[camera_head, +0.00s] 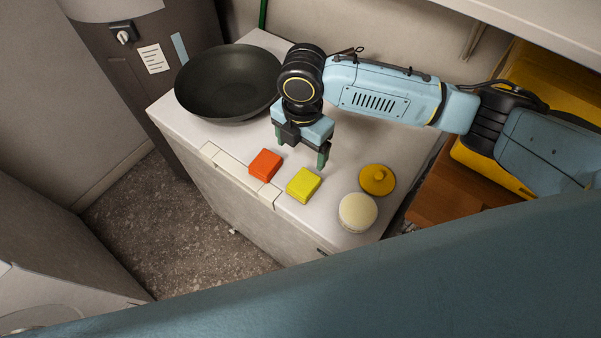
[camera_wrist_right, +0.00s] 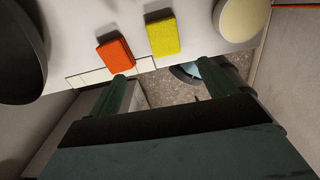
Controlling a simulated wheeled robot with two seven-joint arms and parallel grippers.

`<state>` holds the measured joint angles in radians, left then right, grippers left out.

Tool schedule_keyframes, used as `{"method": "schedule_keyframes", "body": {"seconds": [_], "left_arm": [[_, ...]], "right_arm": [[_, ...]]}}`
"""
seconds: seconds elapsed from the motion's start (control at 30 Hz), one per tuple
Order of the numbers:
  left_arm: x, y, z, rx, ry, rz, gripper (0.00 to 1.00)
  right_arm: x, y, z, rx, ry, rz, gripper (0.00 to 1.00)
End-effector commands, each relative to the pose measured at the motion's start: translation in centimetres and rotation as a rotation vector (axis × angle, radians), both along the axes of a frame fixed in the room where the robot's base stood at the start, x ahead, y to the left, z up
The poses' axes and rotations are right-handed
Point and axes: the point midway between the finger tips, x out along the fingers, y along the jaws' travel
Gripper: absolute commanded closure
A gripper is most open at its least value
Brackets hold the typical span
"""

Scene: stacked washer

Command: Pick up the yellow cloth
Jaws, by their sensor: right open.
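The yellow cloth (camera_head: 303,185) is a small, thick yellow block lying flat on the white top of the washer (camera_head: 222,137), near its front edge. It also shows in the right wrist view (camera_wrist_right: 163,36), beyond the fingertips and between their lines. My right gripper (camera_head: 301,150) is open and empty, with its dark green fingers pointing down. In the head view it appears behind the yellow cloth, apart from it. In the right wrist view both fingers (camera_wrist_right: 163,70) are spread with nothing between them. My left gripper is not in view.
An orange block (camera_head: 265,165) lies just left of the yellow cloth. A dark pan (camera_head: 228,82) stands at the left. A cream round item (camera_head: 357,212) and a mustard lidded one (camera_head: 377,180) are at the right. The floor (camera_head: 180,230) drops away in front.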

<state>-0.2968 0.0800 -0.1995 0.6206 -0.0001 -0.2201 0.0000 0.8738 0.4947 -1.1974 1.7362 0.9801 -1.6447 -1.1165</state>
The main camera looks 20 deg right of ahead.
Motion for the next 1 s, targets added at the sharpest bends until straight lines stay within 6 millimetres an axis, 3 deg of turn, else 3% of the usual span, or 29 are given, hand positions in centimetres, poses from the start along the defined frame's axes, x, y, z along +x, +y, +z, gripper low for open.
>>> {"method": "schedule_keyframes", "body": {"seconds": [0.13,0.4,0.73,1.0], "left_arm": [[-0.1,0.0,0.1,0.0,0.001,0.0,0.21],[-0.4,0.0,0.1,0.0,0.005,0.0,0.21],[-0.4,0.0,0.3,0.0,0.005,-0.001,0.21],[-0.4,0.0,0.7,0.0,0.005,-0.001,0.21]], "right_arm": [[0.2,-0.5,-0.7,-0.019,0.008,0.02,0.16],[0.1,-0.5,-5.8,-0.017,0.008,0.019,0.16],[-0.1,-0.5,-8.7,-0.017,0.007,0.02,0.16],[-0.6,-0.5,-12.5,-0.016,0.006,0.019,0.16]]}}
